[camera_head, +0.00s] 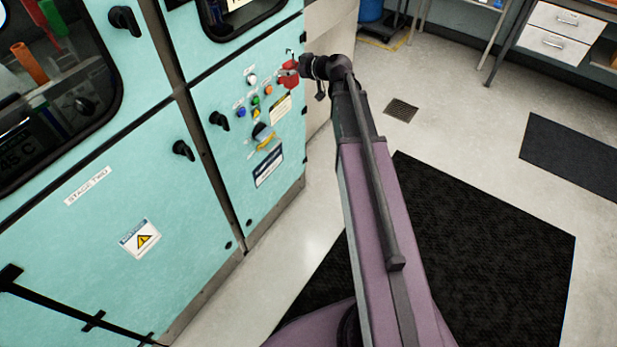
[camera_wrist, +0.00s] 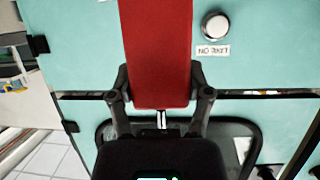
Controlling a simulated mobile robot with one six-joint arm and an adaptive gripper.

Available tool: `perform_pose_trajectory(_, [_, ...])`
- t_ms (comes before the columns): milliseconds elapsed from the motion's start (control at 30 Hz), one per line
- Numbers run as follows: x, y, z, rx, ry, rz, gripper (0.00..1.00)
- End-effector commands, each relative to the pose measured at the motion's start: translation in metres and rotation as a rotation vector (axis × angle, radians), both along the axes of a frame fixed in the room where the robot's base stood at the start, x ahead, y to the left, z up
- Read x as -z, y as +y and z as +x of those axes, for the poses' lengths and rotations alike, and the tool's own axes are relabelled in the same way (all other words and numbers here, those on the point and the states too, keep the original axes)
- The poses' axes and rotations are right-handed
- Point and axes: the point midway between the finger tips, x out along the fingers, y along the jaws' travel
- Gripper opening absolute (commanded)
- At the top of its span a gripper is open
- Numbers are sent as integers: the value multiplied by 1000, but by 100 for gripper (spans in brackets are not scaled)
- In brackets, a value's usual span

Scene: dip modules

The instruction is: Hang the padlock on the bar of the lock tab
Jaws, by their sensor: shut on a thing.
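The red padlock (camera_wrist: 158,50) fills the upper middle of the wrist view. My gripper (camera_wrist: 160,93) is shut on it, with one dark finger against each side. The far end of the padlock runs out of the picture, and I cannot make out its shackle. In the head view, red (camera_head: 289,76) shows at the right edge of the teal cabinet's control panel, just left of my gripper (camera_head: 303,68). The lock tab and its bar are not clear in either view. I cannot tell whether the padlock touches them.
The teal cabinet (camera_head: 170,210) has black handles (camera_head: 183,151) and several coloured buttons. A white button (camera_wrist: 215,26) with a label sits beside the padlock in the wrist view. A black mat (camera_head: 470,250) lies on the pale floor, right of my arm.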

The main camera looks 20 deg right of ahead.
Motion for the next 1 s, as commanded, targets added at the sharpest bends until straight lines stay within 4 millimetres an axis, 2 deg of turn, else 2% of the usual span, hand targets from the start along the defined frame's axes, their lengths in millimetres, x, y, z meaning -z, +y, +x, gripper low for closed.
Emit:
perform_pose_trajectory(33, [18,-1,-4,-1,0,0,11])
perform_pose_trajectory(1000, [180,-15,-52,-27,1,2,11])
